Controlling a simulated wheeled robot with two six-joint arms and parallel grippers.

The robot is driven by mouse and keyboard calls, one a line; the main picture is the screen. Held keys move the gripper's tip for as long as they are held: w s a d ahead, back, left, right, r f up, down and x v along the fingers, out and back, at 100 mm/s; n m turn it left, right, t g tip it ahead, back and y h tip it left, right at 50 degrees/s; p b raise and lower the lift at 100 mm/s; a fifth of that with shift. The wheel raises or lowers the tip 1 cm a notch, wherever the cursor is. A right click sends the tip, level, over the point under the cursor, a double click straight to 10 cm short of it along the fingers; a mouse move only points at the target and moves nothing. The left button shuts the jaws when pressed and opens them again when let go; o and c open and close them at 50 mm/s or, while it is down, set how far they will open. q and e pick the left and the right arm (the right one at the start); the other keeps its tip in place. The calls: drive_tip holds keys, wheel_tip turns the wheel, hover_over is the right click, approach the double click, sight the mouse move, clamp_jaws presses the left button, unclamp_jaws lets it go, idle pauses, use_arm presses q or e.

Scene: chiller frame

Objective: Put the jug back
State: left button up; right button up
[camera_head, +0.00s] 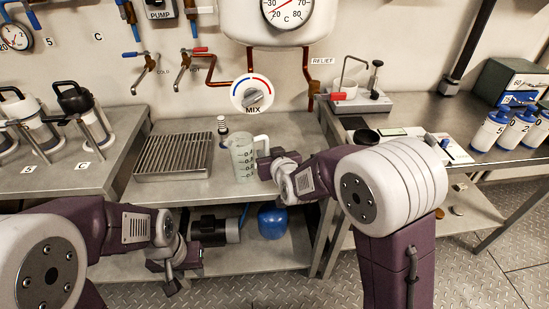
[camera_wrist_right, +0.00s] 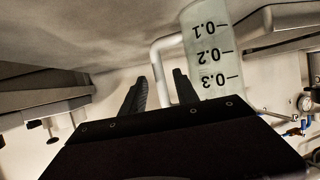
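The jug (camera_head: 241,160) is clear, with dark graduation marks and a pale handle, and stands upright on the middle bench beside the slatted rack. It also shows upside down in the right wrist view (camera_wrist_right: 207,45). My right gripper (camera_head: 268,163) is at the jug's handle side. In the right wrist view its two dark fingers (camera_wrist_right: 160,88) are apart, with the handle (camera_wrist_right: 158,62) showing between them; I cannot tell whether they touch it. My left gripper (camera_head: 170,272) hangs low at the front of the bench, away from the jug; its fingers are too unclear to read.
The MIX dial (camera_head: 252,94) and copper pipes are on the wall. Canisters (camera_head: 76,98) stand left; blue-capped bottles (camera_head: 490,130) stand right. A blue tank (camera_head: 272,221) sits below.

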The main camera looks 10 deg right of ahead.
drive_tip(key=p+v, duration=0.2)
drive_tip(key=v, duration=0.7)
drive_tip(key=s+d+f+m+g+h, duration=0.1)
drive_tip(key=s+d+f+g, duration=0.55)
drive_tip(key=s, duration=0.35)
drive_tip(key=s+d+f+m+g+h, duration=0.1)
drive_tip(key=s+d+f+g, duration=0.45)
drive_tip(key=s+f, duration=0.3)
wheel_tip(320, 180, up, 23)
drive_tip(key=p, duration=2.2)
drive_tip(key=shift+s+a+r, duration=0.15)
drive_tip(key=shift+s+a, duration=0.15)
drive_tip(key=shift+s, duration=0.1)
